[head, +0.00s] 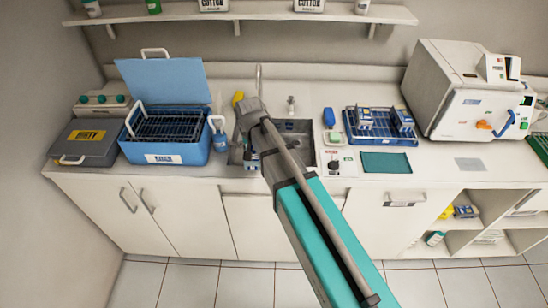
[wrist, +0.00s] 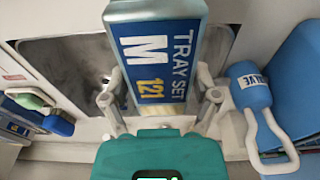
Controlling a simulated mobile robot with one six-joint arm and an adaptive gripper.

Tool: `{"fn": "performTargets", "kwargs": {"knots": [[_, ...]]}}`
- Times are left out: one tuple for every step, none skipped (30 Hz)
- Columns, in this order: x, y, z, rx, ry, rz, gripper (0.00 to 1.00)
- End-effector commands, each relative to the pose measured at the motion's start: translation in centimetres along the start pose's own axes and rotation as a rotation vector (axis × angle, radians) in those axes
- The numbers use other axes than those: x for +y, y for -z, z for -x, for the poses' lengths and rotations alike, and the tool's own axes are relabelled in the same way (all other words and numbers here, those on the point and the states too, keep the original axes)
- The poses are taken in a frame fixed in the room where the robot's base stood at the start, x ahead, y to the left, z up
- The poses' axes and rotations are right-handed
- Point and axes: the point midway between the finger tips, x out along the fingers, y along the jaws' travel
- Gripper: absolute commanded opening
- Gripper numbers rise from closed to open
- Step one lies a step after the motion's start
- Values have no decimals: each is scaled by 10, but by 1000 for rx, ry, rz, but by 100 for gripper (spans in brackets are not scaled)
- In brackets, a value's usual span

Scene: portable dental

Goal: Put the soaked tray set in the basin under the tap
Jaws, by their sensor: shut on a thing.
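A blue tray set (wrist: 158,65) labelled "TRAY SET M 121" stands out from between the two fingers of my gripper (wrist: 160,98) in the wrist view. The gripper is shut on it, and it hangs over the grey basin (wrist: 65,75). I cannot tell whether it touches the basin floor. In the head view the basin (head: 300,137) sits in the middle of the counter, partly covered by my arm and gripper (head: 250,150). A slim upright tap (head: 258,78) rises behind it. The tray set is mostly hidden there.
An open blue tub (head: 165,152) with a rack stands left of the basin, beside a blue handled bottle (head: 217,132). A grey "DIRTY" box (head: 85,150) is farther left. Right are a blue rack (head: 378,137), a green mat (head: 386,162) and a white machine (head: 450,95).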

Motion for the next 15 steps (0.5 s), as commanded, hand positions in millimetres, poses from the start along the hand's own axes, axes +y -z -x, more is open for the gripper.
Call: {"fn": "performTargets", "kwargs": {"knots": [[0, 0, 1, 0, 0, 0, 17], [0, 0, 1, 0, 0, 0, 17], [0, 0, 1, 0, 0, -1, 17], [0, 0, 1, 0, 0, -1, 17], [1, 0, 1, 0, 0, -1, 17], [1, 0, 1, 0, 0, -1, 17], [1, 1, 0, 0, 0, -1, 17], [1, 1, 0, 0, 0, -1, 17], [1, 3, -1, 0, 0, -1, 17], [1, 4, -2, 0, 0, -1, 17], [0, 6, -3, 0, 0, -2, 17], [0, 9, -5, 0, 0, -2, 17], [0, 12, -7, 0, 0, -2, 17], [0, 15, -9, 0, 0, -3, 17], [0, 20, -13, 0, 0, -3, 17]]}}
